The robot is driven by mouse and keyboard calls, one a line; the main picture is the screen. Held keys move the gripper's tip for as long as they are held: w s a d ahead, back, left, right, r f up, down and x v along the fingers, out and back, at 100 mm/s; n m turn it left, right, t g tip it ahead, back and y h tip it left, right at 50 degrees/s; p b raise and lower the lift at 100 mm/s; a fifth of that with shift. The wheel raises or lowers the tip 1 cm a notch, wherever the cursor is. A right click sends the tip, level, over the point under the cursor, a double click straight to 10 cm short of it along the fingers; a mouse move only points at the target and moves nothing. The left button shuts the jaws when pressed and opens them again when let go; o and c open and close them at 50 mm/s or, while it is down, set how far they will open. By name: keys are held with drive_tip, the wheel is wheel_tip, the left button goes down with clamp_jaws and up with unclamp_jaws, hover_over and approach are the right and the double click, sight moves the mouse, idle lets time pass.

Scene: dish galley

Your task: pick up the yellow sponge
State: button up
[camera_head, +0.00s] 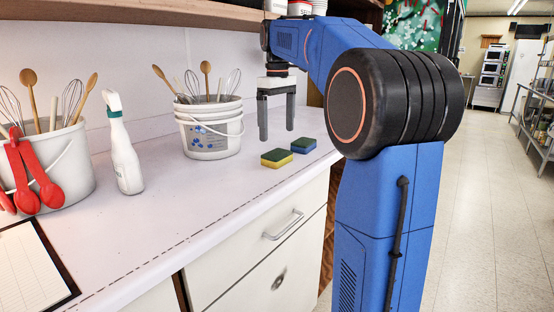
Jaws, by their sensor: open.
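My gripper (277,136) points down above the counter, behind the two sponges in the picture. Its two grey fingers are apart with nothing between them. The fingertips look apart from both sponges.
White buckets (210,132) with whisks and wooden spoons stand left of my gripper. A white spray bottle (124,150), a utensil bucket (62,165) with red spoons and a clipboard (28,268) are farther left. The counter in front of the sponges is clear.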

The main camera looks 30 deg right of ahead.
sight(277, 153)
drive_tip(key=shift+f, duration=3.8)
drive_tip(key=c, duration=1.1)
